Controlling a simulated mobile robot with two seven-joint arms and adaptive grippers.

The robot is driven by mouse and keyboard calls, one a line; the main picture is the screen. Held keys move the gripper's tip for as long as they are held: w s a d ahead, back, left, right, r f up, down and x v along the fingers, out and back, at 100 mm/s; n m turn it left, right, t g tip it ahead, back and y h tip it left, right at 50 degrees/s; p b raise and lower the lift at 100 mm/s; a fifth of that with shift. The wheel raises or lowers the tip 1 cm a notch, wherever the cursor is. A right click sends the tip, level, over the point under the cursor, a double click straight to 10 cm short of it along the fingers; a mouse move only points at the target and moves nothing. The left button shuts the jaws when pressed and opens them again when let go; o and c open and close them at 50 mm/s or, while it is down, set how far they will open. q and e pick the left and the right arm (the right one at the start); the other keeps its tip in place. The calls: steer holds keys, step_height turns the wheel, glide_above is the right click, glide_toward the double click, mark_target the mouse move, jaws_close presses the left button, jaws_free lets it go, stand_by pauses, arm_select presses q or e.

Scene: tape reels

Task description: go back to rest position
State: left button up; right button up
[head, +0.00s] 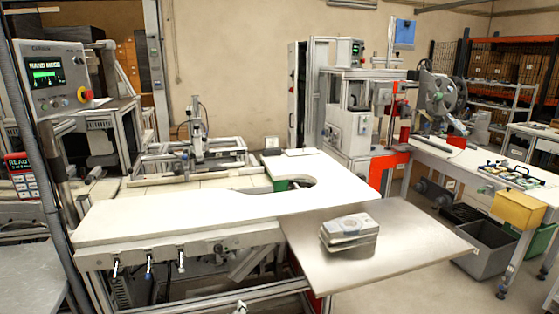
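Neither of my grippers shows in the head view, and no part of my arms is clearly visible. A small stack of grey-white packs (349,232) lies on the metal side plate (400,262) at the right end of the white worktable (180,215). The packs look slightly out of line with each other. Nothing touches the stack from above.
A control panel (55,78) on a post stands at the left. A machine (350,120) stands behind the table. A reel (440,95) is at the right, above a side bench (450,155). A grey bin (485,248) sits on the floor. The white tabletop is mostly clear.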

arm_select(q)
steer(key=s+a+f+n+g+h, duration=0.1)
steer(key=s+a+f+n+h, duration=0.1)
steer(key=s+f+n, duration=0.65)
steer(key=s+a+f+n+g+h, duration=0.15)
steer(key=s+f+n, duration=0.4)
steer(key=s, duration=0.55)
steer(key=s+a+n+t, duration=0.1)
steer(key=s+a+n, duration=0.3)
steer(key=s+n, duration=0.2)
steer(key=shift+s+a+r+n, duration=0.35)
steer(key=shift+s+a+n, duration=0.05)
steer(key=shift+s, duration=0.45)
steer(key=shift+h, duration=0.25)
